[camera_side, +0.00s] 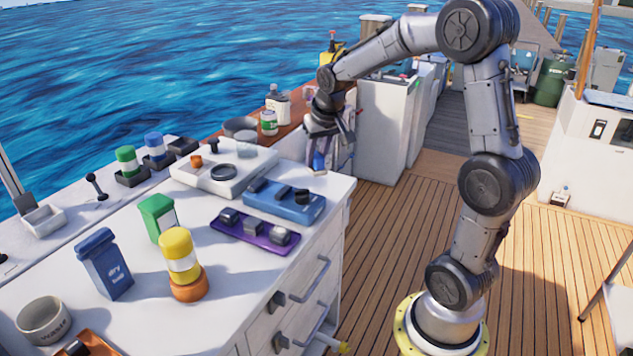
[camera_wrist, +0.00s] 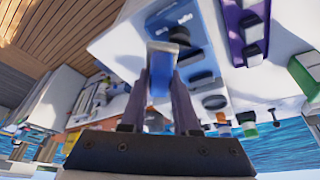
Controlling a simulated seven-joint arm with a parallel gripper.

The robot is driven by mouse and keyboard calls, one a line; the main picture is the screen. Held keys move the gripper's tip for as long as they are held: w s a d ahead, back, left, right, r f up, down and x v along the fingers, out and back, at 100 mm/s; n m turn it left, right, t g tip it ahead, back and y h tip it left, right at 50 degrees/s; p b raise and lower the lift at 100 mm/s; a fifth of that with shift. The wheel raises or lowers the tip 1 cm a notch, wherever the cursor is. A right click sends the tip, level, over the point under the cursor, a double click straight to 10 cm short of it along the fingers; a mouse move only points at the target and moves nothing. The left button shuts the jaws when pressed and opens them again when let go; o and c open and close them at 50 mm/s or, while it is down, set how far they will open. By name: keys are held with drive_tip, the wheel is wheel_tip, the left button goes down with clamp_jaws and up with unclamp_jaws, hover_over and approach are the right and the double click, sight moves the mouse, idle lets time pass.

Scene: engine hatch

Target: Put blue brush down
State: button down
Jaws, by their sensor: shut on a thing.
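The blue brush (camera_wrist: 161,80) is between the two fingers of my gripper (camera_wrist: 160,88), with its pale, wider end pointing away from the wrist. My gripper is shut on it. In the side view, my gripper (camera_side: 330,160) hangs fingers down past the far right corner of the white counter. The blue of the brush (camera_side: 319,161) shows there between the fingers, mostly hidden by them. I cannot tell in that view whether the brush touches anything.
The white counter (camera_side: 235,315) holds a blue tray (camera_side: 306,211), a purple tray (camera_side: 234,231), a white tray (camera_side: 189,175), a yellow-and-white bottle (camera_side: 180,252), and blue (camera_side: 106,268) and green (camera_side: 157,215) bins. A white bottle (camera_side: 278,106) stands behind. Bare counter lies near the front edge.

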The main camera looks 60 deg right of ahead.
drive_tip(key=s+d+m, duration=0.2)
drive_tip(key=s+d, duration=0.2)
drive_tip(key=shift+h, duration=0.4)
drive_tip(key=w+d+f, duration=0.2)
drive_tip(key=w+d, duration=0.1)
drive_tip(key=w+d+f, duration=0.6)
drive_tip(key=w, duration=0.1)
drive_tip(key=shift+w+f, duration=0.1)
drive_tip(key=shift+f, duration=0.15)
drive_tip(key=shift+w+d+f, duration=0.15)
drive_tip(key=shift+f, duration=1.6)
drive_tip(key=shift+f, duration=0.1)
drive_tip(key=c, duration=0.7)
unclamp_jaws()
drive_tip(key=shift+f, duration=0.1)
drive_tip(key=shift+o, duration=0.2)
